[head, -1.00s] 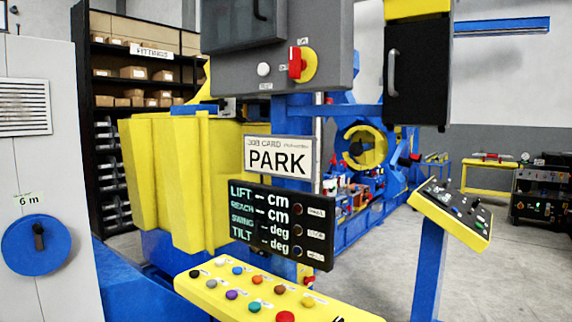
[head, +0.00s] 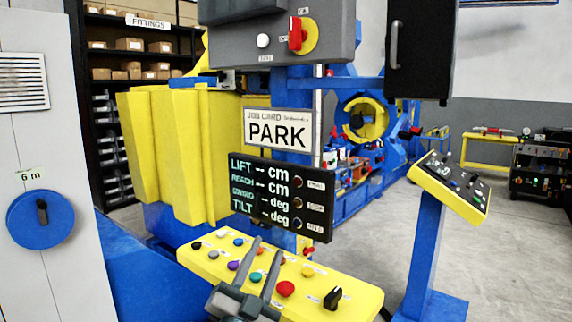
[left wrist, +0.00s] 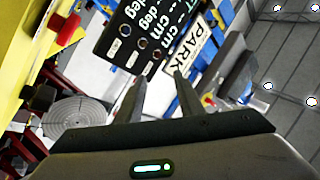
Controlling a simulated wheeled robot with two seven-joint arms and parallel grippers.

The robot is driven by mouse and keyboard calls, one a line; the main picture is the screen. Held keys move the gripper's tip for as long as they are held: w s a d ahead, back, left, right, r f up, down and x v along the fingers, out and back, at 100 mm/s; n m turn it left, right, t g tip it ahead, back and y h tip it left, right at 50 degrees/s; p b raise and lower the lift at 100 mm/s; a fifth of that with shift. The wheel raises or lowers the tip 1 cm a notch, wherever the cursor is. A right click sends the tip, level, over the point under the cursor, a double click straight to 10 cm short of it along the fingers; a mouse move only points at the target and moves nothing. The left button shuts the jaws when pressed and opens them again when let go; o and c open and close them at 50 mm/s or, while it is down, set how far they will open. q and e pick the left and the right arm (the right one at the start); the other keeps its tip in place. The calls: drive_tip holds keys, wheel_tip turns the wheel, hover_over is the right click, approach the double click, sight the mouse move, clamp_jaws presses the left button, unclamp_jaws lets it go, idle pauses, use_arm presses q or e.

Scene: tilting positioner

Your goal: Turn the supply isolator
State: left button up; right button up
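The supply isolator is a red rotary handle (head: 295,36) on a yellow round plate, on the front of the grey cabinet (head: 345,25) at the top of the head view. Its handle looks upright; its small labels are too blurred to read. My left gripper (head: 268,248) is at the bottom centre of the head view, in front of the yellow button console, well below the isolator. Its two fingers (left wrist: 159,82) stand apart with nothing between them. The isolator is not clearly seen in the left wrist view. My right gripper is not in view.
A yellow console (head: 345,290) with several coloured buttons and a black knob lies around my left gripper. Above it are a black readout board (head: 280,198) and a PARK card (head: 278,131). A black box (head: 420,50) hangs right of the isolator. A yellow pedestal panel (head: 450,182) stands right.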

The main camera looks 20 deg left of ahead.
use_arm(q)
drive_tip(key=s+d+r+n+g+h, duration=0.2)
drive_tip(key=d+r+n+g+h, duration=0.4)
drive_tip(key=r+n, duration=0.5)
drive_tip(key=s+d+r+n+g+h, duration=0.2)
drive_tip(key=d+r+n+g+h, duration=0.25)
drive_tip(key=r+n+h, duration=0.7)
drive_tip(key=s+d+r+n+g+h, duration=0.2)
drive_tip(key=d+r+n+g+h, duration=0.5)
drive_tip(key=n, duration=0.6)
drive_tip(key=w+a+r+n+t+y, duration=0.2)
drive_tip(key=a+r+n+t+y, duration=0.2)
drive_tip(key=a+r+t+y, duration=0.7)
drive_tip(key=a+r+y, duration=0.7)
drive_tip(key=a+r, duration=0.1)
drive_tip(key=a, duration=0.4)
drive_tip(key=shift+w+d+n+t, duration=0.1)
drive_tip(key=shift+w+n+t, duration=0.1)
drive_tip(key=shift+n+t, duration=0.05)
